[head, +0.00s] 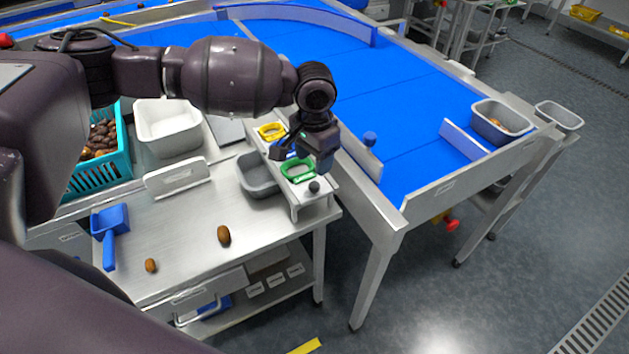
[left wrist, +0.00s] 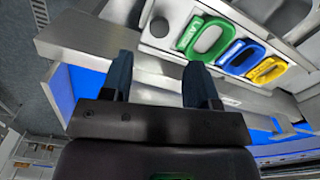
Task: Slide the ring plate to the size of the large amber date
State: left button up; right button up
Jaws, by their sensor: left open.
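The ring plate (head: 303,187) is a pale strip with yellow (head: 270,131), blue (head: 285,151) and green (head: 298,170) rings and a dark knob (head: 314,187) at its near end. It sits on a narrow stand at the bench's right edge. The rings also show in the left wrist view, green (left wrist: 205,38) closest to my fingers. My left gripper (head: 279,149) is open and empty above the plate, partly covering the blue ring; its two fingers (left wrist: 160,82) are apart. A larger amber-brown date (head: 223,235) and a smaller one (head: 151,265) lie on the bench. My right gripper is out of view.
A grey tub (head: 259,176) stands beside the plate. A white tub (head: 168,130), a teal crate (head: 95,172) of dates and a blue scoop (head: 110,225) are on the left. A blue conveyor (head: 400,100) with raised metal edges runs behind. The front middle of the bench is mostly clear.

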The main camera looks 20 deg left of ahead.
aim_at(314, 185)
pick_arm(q)
notch_tip(314, 185, down, 8)
jog(key=shift+r+b, duration=0.15)
jog(key=shift+b, duration=0.35)
jog(key=shift+c, duration=0.3)
grip_shut()
